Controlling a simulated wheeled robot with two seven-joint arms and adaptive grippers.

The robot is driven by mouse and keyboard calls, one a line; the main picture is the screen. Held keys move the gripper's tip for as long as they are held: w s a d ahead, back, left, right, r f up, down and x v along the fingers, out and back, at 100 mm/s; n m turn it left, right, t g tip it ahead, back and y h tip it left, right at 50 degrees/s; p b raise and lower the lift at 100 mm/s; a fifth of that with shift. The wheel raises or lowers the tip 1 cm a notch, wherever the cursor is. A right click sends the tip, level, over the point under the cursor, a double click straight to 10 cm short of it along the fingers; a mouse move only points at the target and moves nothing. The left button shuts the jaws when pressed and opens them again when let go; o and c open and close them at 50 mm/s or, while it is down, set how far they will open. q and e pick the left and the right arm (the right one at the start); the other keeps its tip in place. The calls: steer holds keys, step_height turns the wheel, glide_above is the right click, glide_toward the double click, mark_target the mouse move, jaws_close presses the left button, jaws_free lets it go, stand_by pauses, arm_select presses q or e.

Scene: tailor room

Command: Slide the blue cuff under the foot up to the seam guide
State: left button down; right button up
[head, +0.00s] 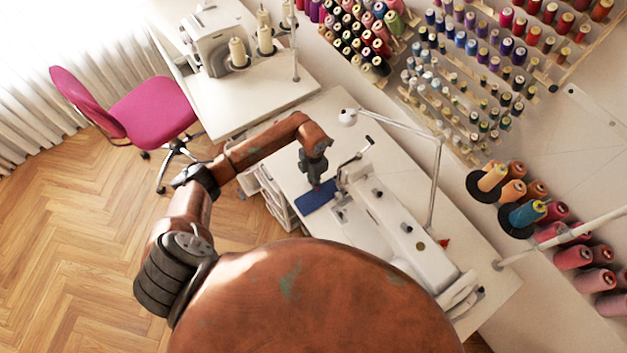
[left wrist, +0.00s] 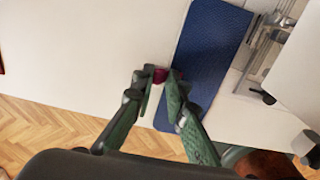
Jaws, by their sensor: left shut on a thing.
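The blue cuff (head: 318,196) lies flat on the white sewing table, left of the sewing machine's needle end. In the left wrist view the cuff (left wrist: 212,55) is a long textured strip. My left gripper (head: 317,184) is over the cuff, pointing down. Metal parts around the foot (left wrist: 262,45) show right of the cuff. I cannot make out the seam guide or whether the cuff's edge is under the foot. My right gripper is out of view.
The white sewing machine (head: 405,228) fills the right of the table (head: 335,118). A lamp (head: 348,117) arches over it. A second machine (head: 222,45) stands on another table behind. A pink chair (head: 150,108) is at the left. Thread racks line the wall.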

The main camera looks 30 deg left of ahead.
arm_select(q)
steer(key=shift+s+d, duration=0.15)
steer(key=shift+d, duration=0.1)
steer(key=shift+s+d, duration=0.2)
steer(key=shift+d, duration=0.15)
steer(key=shift+s+d+p, duration=0.3)
steer(key=shift+d+p, duration=0.1)
steer(key=shift+d, duration=0.1)
steer(key=c, duration=1.8)
jaws_free()
steer(key=shift+c, duration=0.2)
